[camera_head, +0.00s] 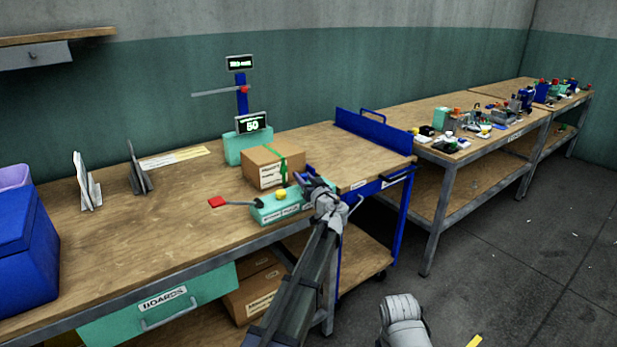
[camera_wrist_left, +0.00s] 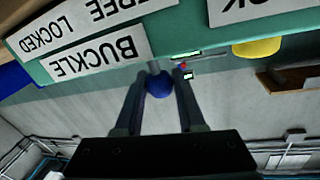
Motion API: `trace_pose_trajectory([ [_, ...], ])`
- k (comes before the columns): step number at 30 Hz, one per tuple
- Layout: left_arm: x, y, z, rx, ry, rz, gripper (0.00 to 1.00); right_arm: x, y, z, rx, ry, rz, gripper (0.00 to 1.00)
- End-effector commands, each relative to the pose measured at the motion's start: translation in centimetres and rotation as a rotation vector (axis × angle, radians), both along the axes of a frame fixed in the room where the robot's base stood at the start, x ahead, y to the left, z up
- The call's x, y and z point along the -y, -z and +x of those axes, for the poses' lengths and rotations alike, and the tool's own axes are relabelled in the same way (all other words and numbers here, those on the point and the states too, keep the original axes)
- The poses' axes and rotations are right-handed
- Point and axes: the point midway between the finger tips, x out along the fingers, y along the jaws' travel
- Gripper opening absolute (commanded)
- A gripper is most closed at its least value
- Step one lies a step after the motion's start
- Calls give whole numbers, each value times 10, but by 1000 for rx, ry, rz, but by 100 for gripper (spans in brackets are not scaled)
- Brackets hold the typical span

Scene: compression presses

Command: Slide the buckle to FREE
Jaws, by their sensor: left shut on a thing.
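A teal press box (camera_head: 285,207) with white labels and a yellow knob (camera_head: 281,194) sits at the bench's front edge. My left gripper (camera_head: 308,180) is at its right end. In the left wrist view the picture is upside down, and my left gripper (camera_wrist_left: 159,80) is shut on a round blue knob (camera_wrist_left: 158,86), a finger on each side. The knob sits beside the BUCKLE label (camera_wrist_left: 97,57). A second label (camera_wrist_left: 70,25) reads FREE and LOCKED. The buckle's position along its travel cannot be told. My right gripper is not in view.
A cardboard box (camera_head: 274,166) with a green strap stands behind the press. A red-ended lever (camera_head: 217,202) sticks out left. A display (camera_head: 252,124) reads 50. A blue cart (camera_head: 375,180) stands at right. The bench's left middle is mostly clear.

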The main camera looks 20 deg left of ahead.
Motion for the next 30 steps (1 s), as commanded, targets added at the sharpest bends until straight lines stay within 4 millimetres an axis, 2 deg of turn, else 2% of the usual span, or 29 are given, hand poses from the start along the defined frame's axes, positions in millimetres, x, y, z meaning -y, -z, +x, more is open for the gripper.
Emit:
trace_pose_trajectory([
  [2, -2, 1, -3, -1, -8, -3, 0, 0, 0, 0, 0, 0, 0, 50],
  [3, -2, 1, -3, 0, -9, -3, 41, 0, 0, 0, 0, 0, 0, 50],
  [10, -2, 1, -3, -1, -6, -2, 67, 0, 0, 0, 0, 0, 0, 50],
  [22, 2, 0, -6, 0, -4, -2, 68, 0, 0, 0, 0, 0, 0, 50],
  [30, 24, 1, -34, 0, -3, -2, 68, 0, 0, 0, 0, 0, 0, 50],
])
